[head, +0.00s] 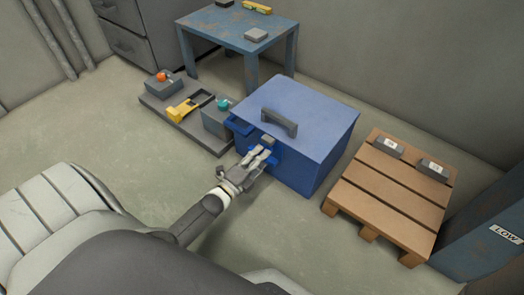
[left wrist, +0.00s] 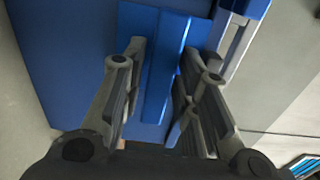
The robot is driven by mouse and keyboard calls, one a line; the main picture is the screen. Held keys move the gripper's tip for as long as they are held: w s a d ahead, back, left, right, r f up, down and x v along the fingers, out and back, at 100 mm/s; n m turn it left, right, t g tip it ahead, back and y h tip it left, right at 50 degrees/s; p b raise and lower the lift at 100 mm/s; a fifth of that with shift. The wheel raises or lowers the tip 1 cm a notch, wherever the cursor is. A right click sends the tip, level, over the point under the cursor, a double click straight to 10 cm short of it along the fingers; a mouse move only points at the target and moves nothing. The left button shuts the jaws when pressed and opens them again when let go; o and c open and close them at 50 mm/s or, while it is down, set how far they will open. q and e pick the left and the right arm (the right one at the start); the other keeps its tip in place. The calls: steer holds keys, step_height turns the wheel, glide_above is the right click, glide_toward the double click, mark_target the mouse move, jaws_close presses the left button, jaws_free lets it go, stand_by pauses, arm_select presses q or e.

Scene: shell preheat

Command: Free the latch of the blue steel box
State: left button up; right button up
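The blue steel box (head: 311,125) stands on the floor with its lid down and a dark handle (head: 279,122) on top. My left gripper (head: 259,156) is at the box's front face, just below that piece. In the left wrist view, the fingers of my left gripper (left wrist: 165,75) stand on either side of a narrow blue strip (left wrist: 162,90) on the box front. I cannot tell whether they press on it. My right gripper is out of view.
A low grey platform (head: 154,108) left of the box holds a yellow-and-black tool (head: 188,107) and grey blocks. A blue table (head: 222,28) stands behind. A wooden pallet (head: 387,183) with two dark blocks lies right. Floor is clear at the left.

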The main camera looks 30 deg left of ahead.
arm_select(q)
steer(key=s, duration=1)
steer(key=shift+s+a, duration=0.4)
